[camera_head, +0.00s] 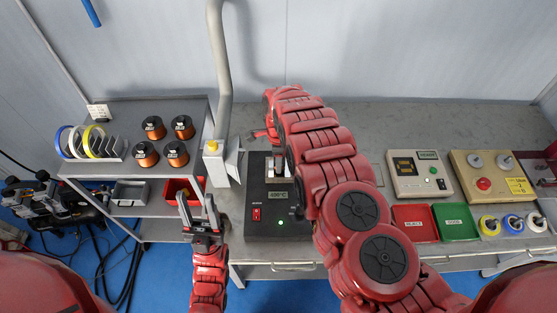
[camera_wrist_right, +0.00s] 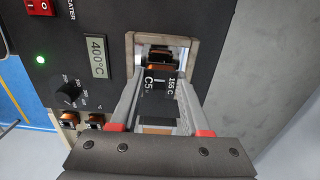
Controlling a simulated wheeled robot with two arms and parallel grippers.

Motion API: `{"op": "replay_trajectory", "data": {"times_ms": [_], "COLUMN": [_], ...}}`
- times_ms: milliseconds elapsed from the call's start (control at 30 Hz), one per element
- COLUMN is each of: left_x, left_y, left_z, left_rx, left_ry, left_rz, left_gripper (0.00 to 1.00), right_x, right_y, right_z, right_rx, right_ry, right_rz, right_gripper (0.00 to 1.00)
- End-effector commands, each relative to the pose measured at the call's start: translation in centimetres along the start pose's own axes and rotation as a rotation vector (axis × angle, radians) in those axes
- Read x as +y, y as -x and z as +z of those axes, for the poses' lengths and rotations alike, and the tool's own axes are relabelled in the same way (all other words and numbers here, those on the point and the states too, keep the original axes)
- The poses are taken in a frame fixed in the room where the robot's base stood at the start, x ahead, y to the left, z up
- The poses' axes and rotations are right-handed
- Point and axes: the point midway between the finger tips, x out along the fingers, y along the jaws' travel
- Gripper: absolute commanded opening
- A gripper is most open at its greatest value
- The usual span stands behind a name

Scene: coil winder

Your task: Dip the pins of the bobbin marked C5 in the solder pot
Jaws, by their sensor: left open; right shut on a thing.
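The solder pot (camera_head: 258,205) is a black box on the bench with a red switch and a lit green light. In the right wrist view its display (camera_wrist_right: 97,57) reads 400°C, beside its framed opening (camera_wrist_right: 131,52). My right gripper (camera_wrist_right: 160,82) is shut on the bobbin marked C5 (camera_wrist_right: 155,88), whose far end lies over or in that opening. The pins are hidden, so I cannot tell whether they touch solder. My right arm covers most of this in the head view. My left gripper (camera_head: 197,202) is open and empty, left of the pot.
Copper wire spools (camera_head: 154,129) and a rack of coloured reels (camera_head: 92,143) stand on the left cart. A red tray (camera_head: 413,222), a green tray (camera_head: 455,221) and control boxes (camera_head: 418,174) are at right. Two copper-coloured parts (camera_wrist_right: 83,120) show beside the pot's knob.

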Motion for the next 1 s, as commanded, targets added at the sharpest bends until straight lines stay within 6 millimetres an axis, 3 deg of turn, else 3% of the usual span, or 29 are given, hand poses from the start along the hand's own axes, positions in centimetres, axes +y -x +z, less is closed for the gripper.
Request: {"op": "replay_trajectory", "data": {"times_ms": [1000], "left_x": [0.1], "left_y": [1.0], "left_z": [0.2], "left_rx": [0.0], "left_ry": [0.0], "left_rz": [0.0], "left_gripper": [0.5], "right_x": [0.0], "right_y": [-1.5], "right_z": [0.0], "right_rx": [0.0], "right_ry": [0.0], "right_rz": [0.0], "right_gripper": [0.0]}}
